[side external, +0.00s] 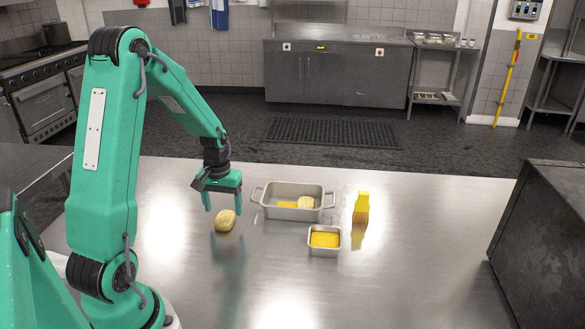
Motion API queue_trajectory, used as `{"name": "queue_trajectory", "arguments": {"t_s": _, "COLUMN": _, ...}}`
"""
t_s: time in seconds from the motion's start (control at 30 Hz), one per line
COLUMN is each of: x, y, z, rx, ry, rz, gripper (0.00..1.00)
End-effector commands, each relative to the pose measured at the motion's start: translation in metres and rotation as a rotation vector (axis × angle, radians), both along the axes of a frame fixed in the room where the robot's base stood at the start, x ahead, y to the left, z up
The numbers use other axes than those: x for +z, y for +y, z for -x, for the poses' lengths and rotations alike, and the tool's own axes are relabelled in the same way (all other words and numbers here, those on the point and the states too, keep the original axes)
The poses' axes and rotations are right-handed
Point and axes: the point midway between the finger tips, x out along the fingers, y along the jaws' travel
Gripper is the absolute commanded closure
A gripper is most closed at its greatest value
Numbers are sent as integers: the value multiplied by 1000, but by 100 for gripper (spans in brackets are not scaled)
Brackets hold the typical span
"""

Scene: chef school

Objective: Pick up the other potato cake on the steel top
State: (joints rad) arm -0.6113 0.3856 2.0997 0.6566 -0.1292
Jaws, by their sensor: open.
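A potato cake (225,221), pale yellow-brown and oval, lies on the steel top (400,280) in the side external view. My gripper (222,200) is open and empty above it, its green fingers pointing down. The fingertips look a little above the cake or around its upper part; I cannot tell the exact depth. A roasting tin (278,213) with two handles stands to the right of my gripper. A second pale piece (306,202), much like the cake, lies in the tin beside something yellow.
A small square metal pan (324,252) with yellow contents stands in front of the tin. A yellow bottle-like object (361,207) stands right of the tin. A dark metal box (545,240) is at the right edge. The front of the steel top is clear.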

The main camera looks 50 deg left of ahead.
Motion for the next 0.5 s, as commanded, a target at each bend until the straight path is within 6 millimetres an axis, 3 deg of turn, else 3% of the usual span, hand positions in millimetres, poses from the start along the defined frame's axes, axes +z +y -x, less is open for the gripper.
{"name": "queue_trajectory", "arguments": {"t_s": 0.23, "x": -27, "y": 0, "z": 0, "rx": 0, "ry": 1, "rz": 1, "gripper": 27}}
{"name": "queue_trajectory", "arguments": {"t_s": 0.5, "x": -37, "y": 0, "z": 0, "rx": 0, "ry": 0, "rz": 0, "gripper": 27}}
